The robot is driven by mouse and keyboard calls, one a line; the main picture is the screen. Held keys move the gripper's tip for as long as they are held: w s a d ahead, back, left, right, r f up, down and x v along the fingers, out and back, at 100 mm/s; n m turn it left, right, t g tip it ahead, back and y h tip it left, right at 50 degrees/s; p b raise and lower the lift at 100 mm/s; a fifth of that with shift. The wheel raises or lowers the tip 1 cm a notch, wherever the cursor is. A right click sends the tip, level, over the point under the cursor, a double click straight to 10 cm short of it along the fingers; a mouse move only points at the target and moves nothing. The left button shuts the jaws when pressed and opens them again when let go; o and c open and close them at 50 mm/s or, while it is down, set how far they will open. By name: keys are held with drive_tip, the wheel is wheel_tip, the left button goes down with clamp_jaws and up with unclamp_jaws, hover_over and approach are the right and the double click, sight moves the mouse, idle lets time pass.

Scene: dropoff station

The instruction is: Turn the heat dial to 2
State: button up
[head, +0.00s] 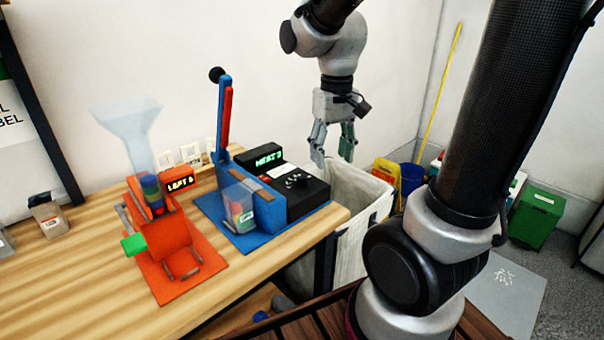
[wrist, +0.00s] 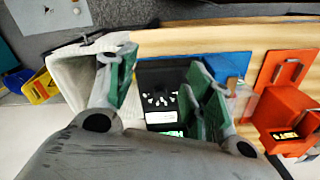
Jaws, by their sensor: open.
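The heat dial (head: 297,181) sits on top of a black control box (head: 308,198) on the blue machine, with white marks around it. A green display (head: 268,158) behind it appears to read HEAT 3. In the wrist view the black box (wrist: 160,78) and its white marks (wrist: 160,99) show between my fingers; the dial's pointing direction is too small to tell. My gripper (head: 333,148) is open and empty, pointing down, above and to the right of the dial in the head view. It also shows in the wrist view (wrist: 162,88), with its fingers apart.
The blue machine's upright lever (head: 224,115) stands left of the dial. An orange machine (head: 165,235) with a clear hopper stands further left on the wooden table (head: 90,275). A white bin (head: 350,205) is beside the table's right end, below my gripper.

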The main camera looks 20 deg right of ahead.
drive_tip(key=w+a+f+m+g, duration=0.1)
drive_tip(key=w+a+f+m, duration=0.15)
drive_tip(key=w, duration=0.35)
drive_tip(key=m, duration=0.3)
hover_over(302, 176)
drive_tip(key=shift+s+f+t, duration=0.15)
drive_tip(key=shift+f+t, duration=0.15)
drive_tip(key=shift+f, duration=0.05)
drive_tip(key=shift+r+m, duration=0.25)
drive_tip(key=shift+m, duration=0.4)
drive_tip(key=shift+f+m, duration=0.15)
drive_tip(key=shift+m, duration=0.25)
wheel_tip(302, 176, down, 8)
drive_tip(key=shift+r, duration=0.15)
drive_tip(key=shift+c, duration=0.4)
drive_tip(key=c, duration=1)
